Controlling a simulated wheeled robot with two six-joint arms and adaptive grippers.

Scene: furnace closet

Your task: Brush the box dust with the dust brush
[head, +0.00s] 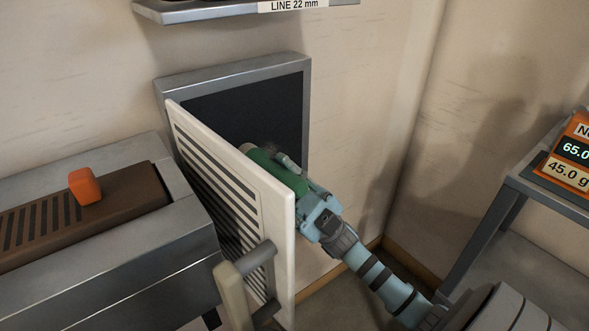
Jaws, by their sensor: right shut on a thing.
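The dust brush (270,166) has a green body and is held in my right gripper (300,192), which is shut on it. Its far end points into the grey-framed wall box (240,110), which has a dark inside. A small dim greyish patch, perhaps the box dust (270,148), shows beside the brush's far end; whether the brush touches it I cannot tell. The white louvred door (275,225) of the box stands open, just left of the brush, and hides part of the opening. My left gripper is not in view.
A grey handle with a beige grip (232,295) sticks out at the door's lower front. A metal bench (110,270) with a brown slotted panel and an orange knob (85,185) is left. A metal stand (540,205) with an orange display (570,160) is right. A shelf (200,12) is above.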

